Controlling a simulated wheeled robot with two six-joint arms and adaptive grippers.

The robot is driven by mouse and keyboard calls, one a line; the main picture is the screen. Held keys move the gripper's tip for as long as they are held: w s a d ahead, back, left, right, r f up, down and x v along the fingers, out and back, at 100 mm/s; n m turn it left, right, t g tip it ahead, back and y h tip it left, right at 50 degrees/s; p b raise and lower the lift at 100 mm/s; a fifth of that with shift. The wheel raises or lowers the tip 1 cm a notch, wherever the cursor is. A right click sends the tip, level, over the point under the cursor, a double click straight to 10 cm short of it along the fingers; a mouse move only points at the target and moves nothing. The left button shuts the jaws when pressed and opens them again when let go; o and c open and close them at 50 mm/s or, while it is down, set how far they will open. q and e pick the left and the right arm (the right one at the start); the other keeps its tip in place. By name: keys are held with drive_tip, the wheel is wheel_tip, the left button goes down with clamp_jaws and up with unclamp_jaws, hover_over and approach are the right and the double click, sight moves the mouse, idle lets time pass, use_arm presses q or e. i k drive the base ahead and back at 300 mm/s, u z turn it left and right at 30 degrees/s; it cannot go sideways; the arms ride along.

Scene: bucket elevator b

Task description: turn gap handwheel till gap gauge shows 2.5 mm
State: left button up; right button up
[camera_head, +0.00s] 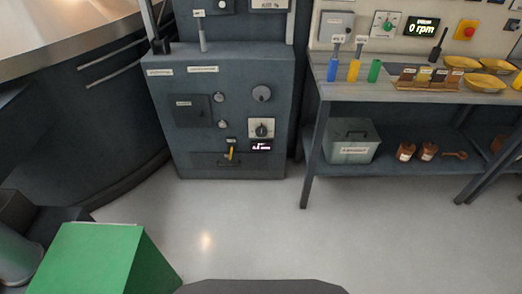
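A dark grey machine cabinet (185,145) stands at the centre back. On its front, a small lit display (262,146) shows a reading in mm, with digits too small to read surely. Just above it is a black dial knob on a white plate (262,129). Higher up is a round grey wheel-like knob (261,93); I cannot tell for sure which of the two is the gap handwheel. A small yellow lever (231,151) sits left of the display. Neither gripper is in view, and nothing touches the cabinet.
A green block (90,260) is at front left. A large curved dark body (60,130) fills the left. The middle floor is clear.

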sight(261, 132)
drive_tip(key=z, duration=0.6)
drive_tip(key=i, duration=0.45)
drive_tip(key=z, duration=0.65)
drive_tip(key=i, duration=1.3)
drive_tip(key=u, duration=0.85)
drive_tip(key=i, duration=0.7)
drive_tip(key=u, duration=0.65)
